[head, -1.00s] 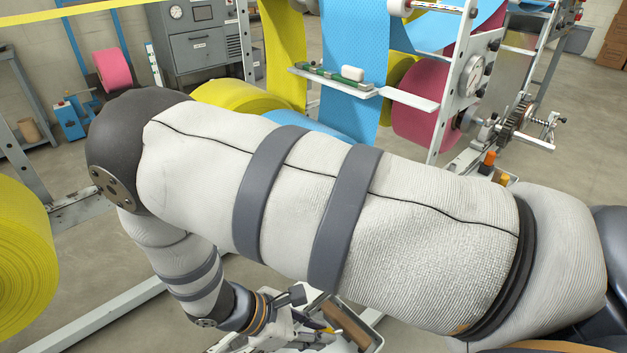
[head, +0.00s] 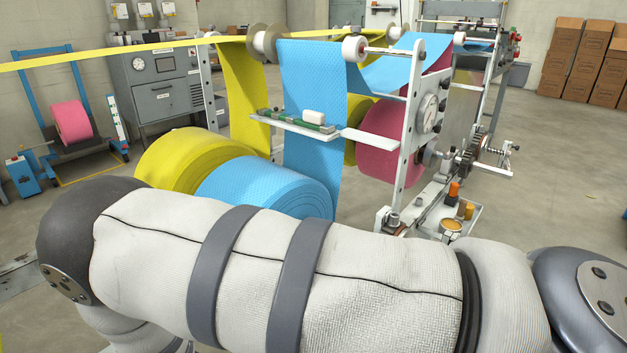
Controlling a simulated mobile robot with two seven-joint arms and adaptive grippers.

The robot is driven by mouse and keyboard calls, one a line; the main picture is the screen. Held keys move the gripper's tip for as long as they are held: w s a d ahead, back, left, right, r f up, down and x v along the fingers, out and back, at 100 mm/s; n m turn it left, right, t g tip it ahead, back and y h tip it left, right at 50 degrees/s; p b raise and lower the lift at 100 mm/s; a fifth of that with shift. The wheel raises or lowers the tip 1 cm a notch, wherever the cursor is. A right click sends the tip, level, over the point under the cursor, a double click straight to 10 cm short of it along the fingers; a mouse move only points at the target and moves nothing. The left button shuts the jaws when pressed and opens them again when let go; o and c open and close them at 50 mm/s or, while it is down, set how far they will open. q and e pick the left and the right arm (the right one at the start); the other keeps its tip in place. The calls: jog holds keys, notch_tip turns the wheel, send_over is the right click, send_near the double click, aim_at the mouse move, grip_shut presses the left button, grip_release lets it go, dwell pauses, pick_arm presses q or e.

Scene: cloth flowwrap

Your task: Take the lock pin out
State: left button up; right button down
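No lock pin can be made out in the head view; it may be hidden or too small. The wrapping machine's white side frame (head: 403,148) carries a dial gauge, a gear and a crank at its right side. A pink roll (head: 382,145) sits on the machine behind the frame. My own arm, in a white sleeve with grey bands, crosses the bottom of the picture from the right and hides the floor and the machine's lower front. Neither gripper is in view.
A yellow roll (head: 170,152) and a blue roll (head: 280,190) lie just beyond my arm. A small parts tray (head: 470,222) with orange containers stands at the machine's foot. A grey cabinet (head: 160,85) and cardboard boxes (head: 590,60) stand at the back. The floor at right is open.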

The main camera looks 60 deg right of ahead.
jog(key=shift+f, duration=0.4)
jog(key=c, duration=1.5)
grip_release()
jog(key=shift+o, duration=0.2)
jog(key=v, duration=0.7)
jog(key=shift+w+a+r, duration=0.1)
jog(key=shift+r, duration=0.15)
